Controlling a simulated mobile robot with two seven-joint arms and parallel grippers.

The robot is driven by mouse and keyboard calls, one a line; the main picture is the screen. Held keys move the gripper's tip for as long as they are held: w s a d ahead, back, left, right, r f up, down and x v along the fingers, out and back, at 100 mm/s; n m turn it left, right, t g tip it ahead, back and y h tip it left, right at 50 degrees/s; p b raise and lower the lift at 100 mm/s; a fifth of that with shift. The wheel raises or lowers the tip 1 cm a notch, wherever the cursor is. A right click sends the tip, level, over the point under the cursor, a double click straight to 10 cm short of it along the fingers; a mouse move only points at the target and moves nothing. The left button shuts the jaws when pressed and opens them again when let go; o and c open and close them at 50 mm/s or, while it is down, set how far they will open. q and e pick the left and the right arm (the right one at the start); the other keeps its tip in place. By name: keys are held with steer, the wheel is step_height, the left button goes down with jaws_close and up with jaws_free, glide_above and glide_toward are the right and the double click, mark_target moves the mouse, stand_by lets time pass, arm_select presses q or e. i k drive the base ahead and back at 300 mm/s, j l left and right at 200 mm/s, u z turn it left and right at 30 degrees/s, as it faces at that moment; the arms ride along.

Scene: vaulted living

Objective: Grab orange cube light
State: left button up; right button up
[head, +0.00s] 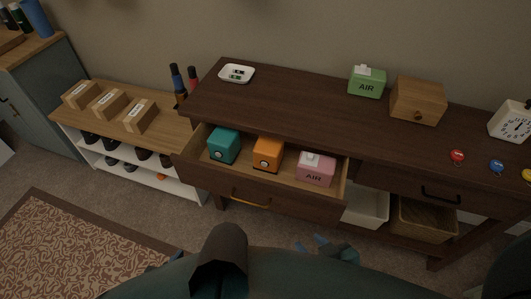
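The orange cube light (268,154) sits in the open drawer (255,188) of the dark wooden console, with a round dark-and-white spot on its front. It stands between a teal cube (224,146) on the left and a pink box marked AIR (316,169) on the right. My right gripper (333,249) shows blue fingertips that look spread apart, low in front of the console and apart from the cube. My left gripper (172,262) shows only as a small blue part at the lower left, mostly hidden behind my own body.
On the console top (300,115) are a white dish (237,74), a green AIR box (367,82), a wooden box (418,101) and a clock (511,121). A white shelf (186,187) with shoes stands left. Baskets (425,221) sit underneath. A patterned rug lies lower left.

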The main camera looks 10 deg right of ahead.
mark_target(267, 149)
steer(key=l+z, duration=0.35)
steer(key=l, duration=0.15)
steer(key=i+l+z, duration=0.15)
steer(key=l+z, duration=0.2)
steer(key=l, duration=0.15)
